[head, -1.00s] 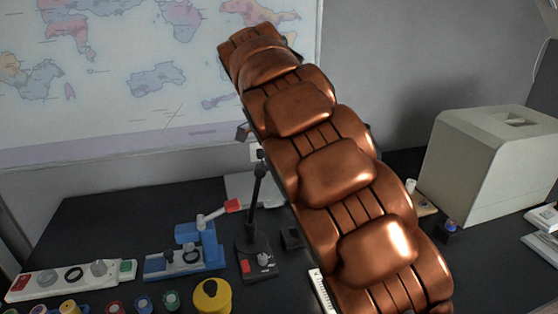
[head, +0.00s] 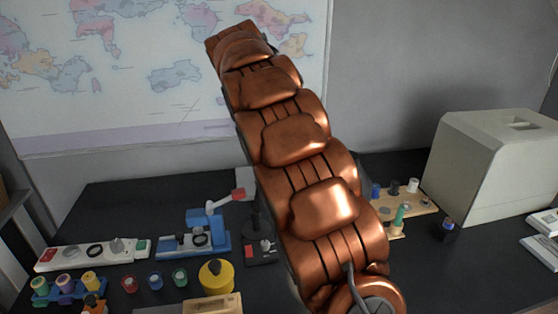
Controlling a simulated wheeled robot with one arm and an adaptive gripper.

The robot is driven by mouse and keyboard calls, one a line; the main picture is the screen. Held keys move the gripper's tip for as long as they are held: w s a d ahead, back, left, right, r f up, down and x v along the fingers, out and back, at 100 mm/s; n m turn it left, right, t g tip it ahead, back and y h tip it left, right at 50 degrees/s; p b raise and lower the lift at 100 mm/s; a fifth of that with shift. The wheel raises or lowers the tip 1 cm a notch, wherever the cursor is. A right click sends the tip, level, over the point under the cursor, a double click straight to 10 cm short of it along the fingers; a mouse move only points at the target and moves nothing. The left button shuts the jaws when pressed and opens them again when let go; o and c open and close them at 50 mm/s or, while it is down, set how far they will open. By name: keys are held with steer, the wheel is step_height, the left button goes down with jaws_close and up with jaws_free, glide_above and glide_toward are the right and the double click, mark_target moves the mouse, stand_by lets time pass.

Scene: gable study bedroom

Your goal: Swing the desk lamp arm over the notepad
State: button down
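The desk lamp's black base (head: 261,251), with a small red part on it, stands on the dark desk just left of my arm. A short piece of its dark stem shows above the base. The rest of the lamp is hidden behind my copper-coloured arm, which crosses the middle of the view from top to bottom. I cannot make out the notepad for certain. My gripper is not visible, so its state and its distance from the lamp do not show.
A blue device (head: 205,240) with a red-tipped lever, a power strip (head: 90,253) and a yellow round container (head: 215,277) are left of the lamp. A wooden tray (head: 424,206) with small bottles and a large beige box (head: 490,165) are right of my arm.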

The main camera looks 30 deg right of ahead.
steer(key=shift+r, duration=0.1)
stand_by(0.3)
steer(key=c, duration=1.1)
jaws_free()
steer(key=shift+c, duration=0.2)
